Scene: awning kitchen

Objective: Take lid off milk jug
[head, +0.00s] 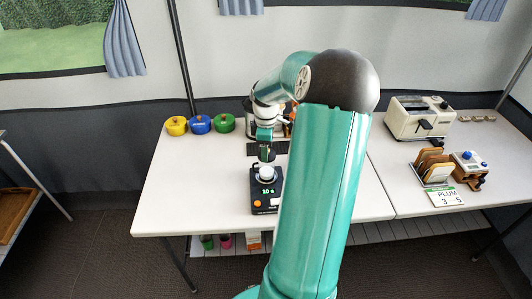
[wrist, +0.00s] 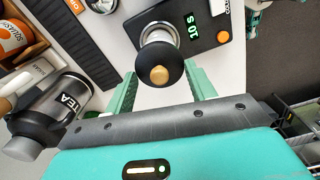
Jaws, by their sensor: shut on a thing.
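The milk jug (wrist: 157,34) is a pale round vessel standing on a black scale with a lit green display. In the head view the jug (head: 266,173) shows as a small pale shape on the scale. The lid (wrist: 172,58) is black and round with a gold knob, and it covers part of the jug in the wrist view. My gripper (wrist: 160,74) is shut on the lid, with one green finger on either side. In the head view my gripper (head: 266,152) is over the jug. I cannot tell whether the lid touches the jug.
The scale (head: 265,202) stands near the table's front edge. Yellow, blue and green pots (head: 200,124) stand at the back left. A toaster (head: 419,118) and a toast rack (head: 433,168) are on the right.

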